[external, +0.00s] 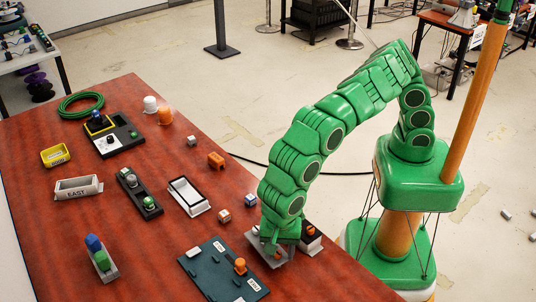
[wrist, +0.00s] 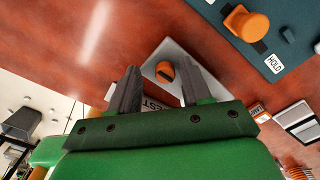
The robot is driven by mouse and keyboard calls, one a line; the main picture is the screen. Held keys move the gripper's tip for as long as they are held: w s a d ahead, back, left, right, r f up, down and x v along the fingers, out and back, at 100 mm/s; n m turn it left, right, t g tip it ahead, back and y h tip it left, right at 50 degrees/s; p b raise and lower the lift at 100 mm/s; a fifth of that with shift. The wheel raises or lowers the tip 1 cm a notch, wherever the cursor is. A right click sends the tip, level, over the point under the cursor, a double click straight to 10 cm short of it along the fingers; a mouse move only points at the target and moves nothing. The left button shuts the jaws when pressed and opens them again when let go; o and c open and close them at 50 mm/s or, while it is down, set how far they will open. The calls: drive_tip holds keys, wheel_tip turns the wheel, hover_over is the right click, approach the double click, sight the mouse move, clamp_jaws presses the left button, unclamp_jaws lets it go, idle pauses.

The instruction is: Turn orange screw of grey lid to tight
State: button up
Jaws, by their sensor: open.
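The grey lid (wrist: 187,53) is a pale plate near the table's front edge; it also shows in the external view (external: 283,263), partly covered by my gripper. The orange screw (wrist: 165,71) is a round knob with a dark slot on the lid. In the external view only a small bit of orange shows beside my fingers. My gripper (wrist: 158,68) is open, with its two grey fingers on either side of the screw in the wrist view. I cannot tell whether they touch it. A label ending in "EST" (wrist: 155,104) is partly hidden behind my gripper.
A dark panel (external: 215,263) with an orange knob (external: 240,266) and a HOLD label (wrist: 274,63) lies beside the lid. A dark box with an orange part (external: 310,236) stands close on the other side. Small cubes, trays and an orange block (external: 216,160) lie farther off.

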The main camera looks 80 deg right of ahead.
sight(279, 252)
drive_tip(key=shift+n, duration=2.1)
drive_tip(key=shift+n, duration=0.5)
drive_tip(key=shift+r, duration=3.85)
drive_tip(key=w+r+m+t+y, duration=0.2)
drive_tip(key=w+r+m+y, duration=0.2)
drive_tip(key=w+r, duration=0.4)
drive_tip(key=w+d+r+m+t+y, duration=0.1)
drive_tip(key=w+r+m+t+y, duration=0.2)
drive_tip(key=w+r+m, duration=0.4)
drive_tip(key=shift+w+d+r+y, duration=0.15)
drive_tip(key=shift+w+r+y, duration=0.5)
drive_tip(key=shift+r, duration=2.05)
